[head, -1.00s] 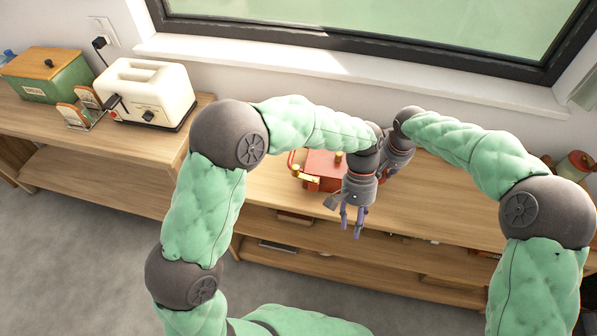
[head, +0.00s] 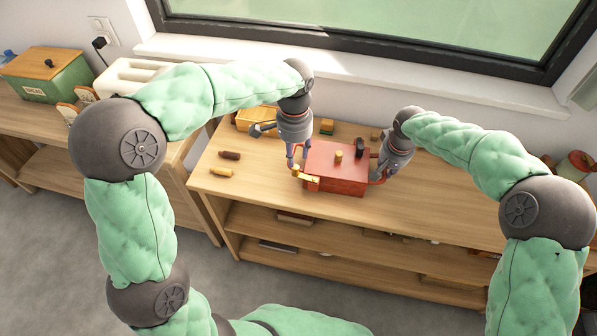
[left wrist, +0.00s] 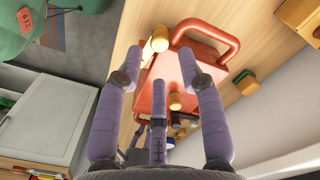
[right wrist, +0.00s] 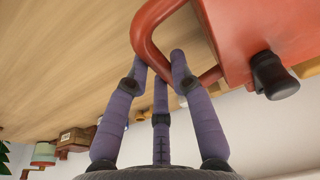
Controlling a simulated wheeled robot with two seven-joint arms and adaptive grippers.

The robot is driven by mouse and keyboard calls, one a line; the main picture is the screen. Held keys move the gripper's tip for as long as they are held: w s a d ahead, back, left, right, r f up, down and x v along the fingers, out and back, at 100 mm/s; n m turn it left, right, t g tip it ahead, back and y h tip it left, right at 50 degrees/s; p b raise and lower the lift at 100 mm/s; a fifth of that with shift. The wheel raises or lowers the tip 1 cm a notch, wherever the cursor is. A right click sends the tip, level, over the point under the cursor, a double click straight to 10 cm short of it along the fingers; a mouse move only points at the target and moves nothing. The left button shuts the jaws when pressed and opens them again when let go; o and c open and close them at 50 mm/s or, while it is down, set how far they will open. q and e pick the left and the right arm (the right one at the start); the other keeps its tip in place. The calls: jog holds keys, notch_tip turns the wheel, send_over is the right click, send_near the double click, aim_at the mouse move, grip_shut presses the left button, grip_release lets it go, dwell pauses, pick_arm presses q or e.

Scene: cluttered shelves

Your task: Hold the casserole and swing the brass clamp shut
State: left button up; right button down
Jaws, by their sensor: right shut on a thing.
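The red casserole (head: 350,181) stands on the wooden counter, with a brass knob (head: 338,157) and a black knob (head: 360,147) on top. The brass clamp (head: 306,178) is at its front left corner; it also shows in the left wrist view (left wrist: 159,40). My left gripper (head: 296,163) points down at the casserole's left side, fingers apart, close to the clamp. Whether a finger touches the clamp I cannot tell. My right gripper (head: 376,178) is shut on the casserole's right handle, seen between its fingers in the right wrist view (right wrist: 158,62).
A yellow crate (head: 257,118) and a small green and yellow block (head: 326,127) stand behind the casserole. A dark brown piece (head: 229,155) and a yellow piece (head: 222,172) lie to its left.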

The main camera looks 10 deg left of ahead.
aim_at(295, 167)
pick_arm(q)
jog(key=shift+f, duration=2.8)
grip_shut()
